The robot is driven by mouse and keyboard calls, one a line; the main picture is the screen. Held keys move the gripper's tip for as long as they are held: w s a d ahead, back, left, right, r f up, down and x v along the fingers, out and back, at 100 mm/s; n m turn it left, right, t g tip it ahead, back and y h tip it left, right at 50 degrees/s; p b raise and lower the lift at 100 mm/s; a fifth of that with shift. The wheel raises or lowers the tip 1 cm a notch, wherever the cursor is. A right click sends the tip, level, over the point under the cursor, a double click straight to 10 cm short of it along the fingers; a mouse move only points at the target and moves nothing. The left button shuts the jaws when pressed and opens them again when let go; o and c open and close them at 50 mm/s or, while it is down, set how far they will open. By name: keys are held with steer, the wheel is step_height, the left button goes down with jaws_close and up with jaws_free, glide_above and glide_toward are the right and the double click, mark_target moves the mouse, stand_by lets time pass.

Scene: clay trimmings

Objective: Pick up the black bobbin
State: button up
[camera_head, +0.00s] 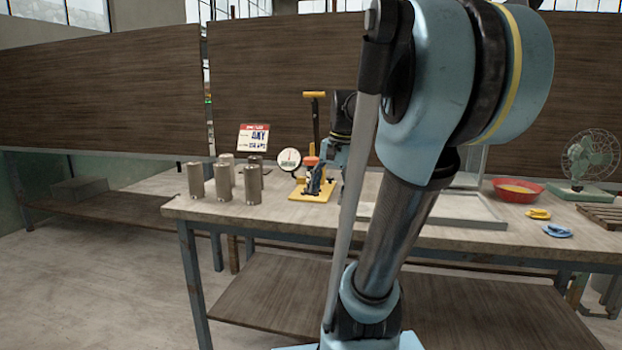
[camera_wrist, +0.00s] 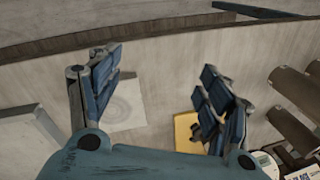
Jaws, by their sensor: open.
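I cannot make out a clearly black bobbin in either view. Several upright taupe cylinders (camera_head: 223,182) stand at the left end of the table, and a darker one (camera_head: 257,160) is at the back of that group. Similar brown cylinders (camera_wrist: 291,90) show at the right edge of the wrist view. My gripper (camera_wrist: 160,75) is open, with nothing between its fingers. In the head view it is small and partly hidden behind my arm, over or in front of a yellow-based tool (camera_head: 312,190). The yellow base (camera_wrist: 186,132) is partly hidden by the right finger in the wrist view.
A red-and-white sign (camera_head: 253,138) and a round dial (camera_head: 289,160) stand near the cylinders. A red bowl (camera_head: 516,190), a yellow item (camera_head: 538,213), a blue item (camera_head: 557,231) and a green fan (camera_head: 590,160) are at the right. My arm hides the table's middle.

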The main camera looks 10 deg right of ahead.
steer(key=w+d+r+m+y, duration=0.15)
steer(key=w+r+m, duration=0.35)
steer(key=w+r, duration=0.55)
steer(key=m+y, duration=0.1)
steer(key=m, duration=0.5)
glide_toward(311, 167)
steer(key=shift+g, duration=0.3)
steer(key=f, duration=0.1)
steer(key=w+f, duration=0.1)
steer(key=f, duration=0.1)
steer(key=w+a+f, duration=0.1)
steer(key=f, duration=0.1)
steer(key=shift+f, duration=0.15)
steer(key=x, duration=0.3)
steer(key=shift+w+a+f, duration=0.25)
steer(key=shift+w+a, duration=0.05)
steer(key=shift+a, duration=0.1)
steer(key=shift+a+f, duration=0.25)
steer(key=shift+f, duration=0.35)
steer(key=shift+c, duration=0.2)
steer(key=c, duration=1.3)
steer(key=shift+c, duration=0.3)
